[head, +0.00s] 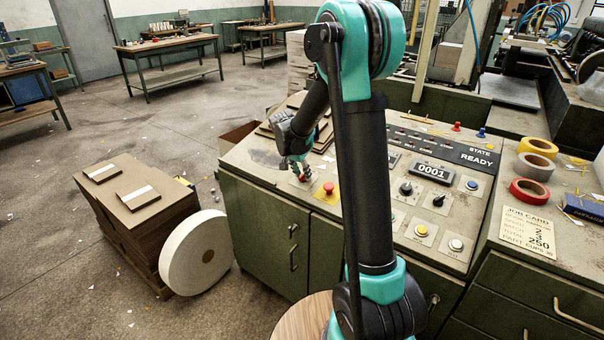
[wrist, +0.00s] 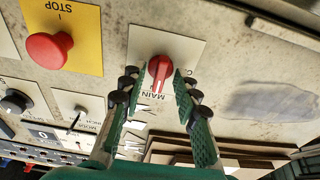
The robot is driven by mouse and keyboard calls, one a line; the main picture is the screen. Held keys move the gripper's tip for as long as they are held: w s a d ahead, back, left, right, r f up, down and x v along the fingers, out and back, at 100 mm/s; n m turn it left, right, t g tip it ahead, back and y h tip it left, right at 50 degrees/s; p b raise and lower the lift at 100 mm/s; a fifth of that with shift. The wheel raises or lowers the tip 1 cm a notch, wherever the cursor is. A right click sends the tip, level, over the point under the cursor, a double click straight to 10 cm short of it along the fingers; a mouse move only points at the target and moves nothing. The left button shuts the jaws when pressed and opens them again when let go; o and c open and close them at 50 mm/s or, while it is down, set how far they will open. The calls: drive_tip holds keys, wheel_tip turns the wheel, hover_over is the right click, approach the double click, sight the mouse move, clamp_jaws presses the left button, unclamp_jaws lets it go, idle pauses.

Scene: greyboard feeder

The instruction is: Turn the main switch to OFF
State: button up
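The main switch (wrist: 160,70) is a red rotary knob with a pale pointer line, on a cream plate marked MAIN, seen upside down in the wrist view. The pointer line runs toward the MAIN lettering. My gripper (wrist: 158,84) has its two green fingers apart, one on each side of the knob, with small gaps visible between pads and knob. In the head view my gripper (head: 302,168) points down at the left end of the sloped control panel (head: 262,178), over the red switch, which it partly hides.
A red STOP button (wrist: 50,50) on a yellow plate sits beside the switch. A counter (head: 432,172) reads 0001 and a state display (head: 478,157) reads READY. Greyboard sheets (wrist: 215,160) lie on the panel's far side. A white roll (head: 195,255) stands on the floor at left.

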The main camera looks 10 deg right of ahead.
clamp_jaws()
drive_tip(key=shift+n, duration=0.4)
drive_tip(key=n, duration=0.4)
drive_tip(key=shift+d+y, duration=0.1)
drive_tip(key=shift+y, duration=0.2)
drive_tip(key=n, duration=0.4)
drive_tip(key=shift+n+t+y, duration=0.3)
drive_tip(key=n, duration=0.4)
drive_tip(key=shift+n+y, duration=0.6)
drive_tip(key=shift+n, duration=1.7)
